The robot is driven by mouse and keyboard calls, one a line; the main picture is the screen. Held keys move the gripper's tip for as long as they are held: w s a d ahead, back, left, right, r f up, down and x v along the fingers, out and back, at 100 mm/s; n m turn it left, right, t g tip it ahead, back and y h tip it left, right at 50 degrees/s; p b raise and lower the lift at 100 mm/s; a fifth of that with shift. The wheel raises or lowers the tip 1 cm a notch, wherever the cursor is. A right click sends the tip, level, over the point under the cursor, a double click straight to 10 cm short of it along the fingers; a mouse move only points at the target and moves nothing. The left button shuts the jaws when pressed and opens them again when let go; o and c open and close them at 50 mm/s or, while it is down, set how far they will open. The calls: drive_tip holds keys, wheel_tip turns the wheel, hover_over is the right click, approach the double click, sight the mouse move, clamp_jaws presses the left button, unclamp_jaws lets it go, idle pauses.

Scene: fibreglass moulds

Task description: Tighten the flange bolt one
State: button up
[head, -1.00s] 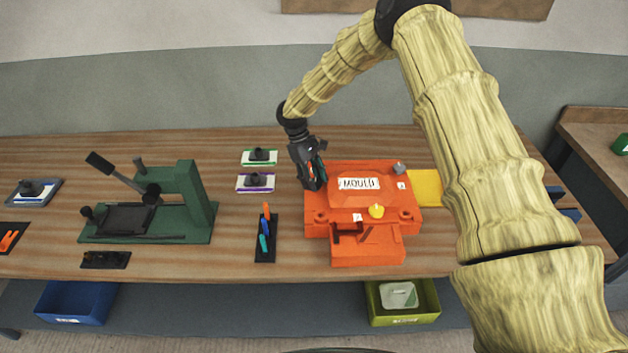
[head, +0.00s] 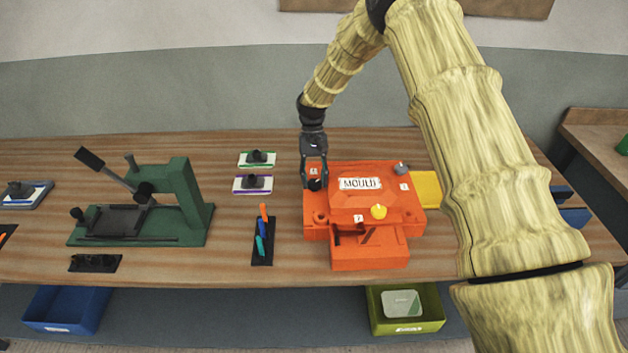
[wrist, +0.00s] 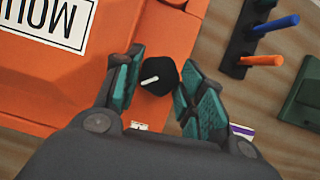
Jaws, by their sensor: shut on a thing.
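The orange mould (head: 372,250) sits on the bench with a white MOULD label on its top; part of it fills the left of the wrist view (wrist: 60,90). A black round bolt head (wrist: 159,76) with a white line across it stands at the mould's far left corner. It also shows in the head view (head: 315,184), partly hidden by the fingers. My gripper (head: 314,180) points down there. Its teal-padded fingers (wrist: 157,84) are shut on the bolt head, one on each side. The white line lies at a slant.
A yellow knob (head: 378,211) and a grey knob (head: 401,168) stand on the mould. A black rack (head: 262,254) with coloured pegs is left of it. A green press (head: 185,205) stands farther left. The bench between the rack and mould is clear.

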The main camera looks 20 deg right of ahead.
drive_tip(key=shift+w+d+r+m, duration=0.1)
drive_tip(key=shift+w+r+m, duration=0.1)
drive_tip(key=shift+m, duration=0.3)
drive_tip(key=o, duration=1)
drive_tip(key=shift+f, duration=0.2)
drive_tip(key=shift+s, duration=0.1)
drive_tip(key=v, duration=0.8)
